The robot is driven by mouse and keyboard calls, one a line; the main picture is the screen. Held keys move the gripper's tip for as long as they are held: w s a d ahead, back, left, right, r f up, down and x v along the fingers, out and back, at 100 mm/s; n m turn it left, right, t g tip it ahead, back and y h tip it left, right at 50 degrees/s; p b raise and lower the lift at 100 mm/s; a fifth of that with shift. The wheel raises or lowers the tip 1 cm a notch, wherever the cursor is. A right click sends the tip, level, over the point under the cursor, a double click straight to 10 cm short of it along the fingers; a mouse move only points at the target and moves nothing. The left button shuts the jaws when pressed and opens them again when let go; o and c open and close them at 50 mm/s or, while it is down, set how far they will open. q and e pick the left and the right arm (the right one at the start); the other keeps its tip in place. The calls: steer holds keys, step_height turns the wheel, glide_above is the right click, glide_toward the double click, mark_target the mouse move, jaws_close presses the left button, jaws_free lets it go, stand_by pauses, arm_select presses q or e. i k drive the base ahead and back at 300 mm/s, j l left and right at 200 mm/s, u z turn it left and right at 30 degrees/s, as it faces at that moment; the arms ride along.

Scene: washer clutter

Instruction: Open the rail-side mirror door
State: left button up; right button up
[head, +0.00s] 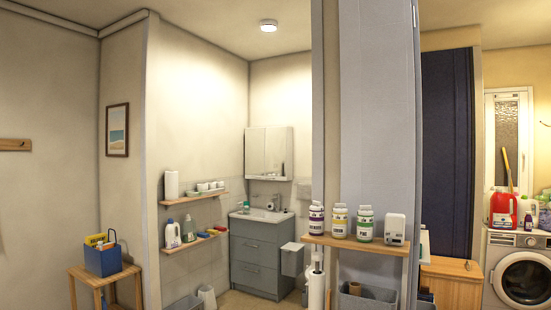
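The mirror cabinet (265,152) hangs on the wall above the washbasin, far off through the opening in the middle of the head view. Its mirrored front shows upright seams and looks shut, though it is small at this distance. I cannot make out a rail clearly, so I cannot tell which door is the rail-side one. Neither of my grippers is in view.
A grey vanity (262,255) with a washbasin stands below the cabinet. A wall edge and grey panel (375,110) border the opening on the right. A shelf with bottles (357,243) juts out there. A wooden stool (105,275) with a blue box stands at left.

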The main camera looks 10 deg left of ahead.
mark_target(276, 137)
steer(key=i+j+u, duration=0.5)
steer(key=i+u, duration=0.25)
steer(key=i+j+u, duration=0.4)
steer(key=i+u, duration=0.8)
steer(key=i, duration=0.2)
steer(key=i+l+z, duration=0.15)
steer(key=i+z, duration=1)
steer(key=i+j+z, duration=0.2)
steer(key=z, duration=0.15)
steer(key=i+l+z, duration=0.2)
steer(key=i+z, duration=0.25)
steer(key=i, duration=0.4)
steer(key=i+z, duration=0.45)
steer(key=i, duration=0.35)
steer(key=i+j, duration=0.15)
steer(key=i, duration=0.7)
steer(key=i+j+u, duration=0.15)
steer(key=i, duration=0.65)
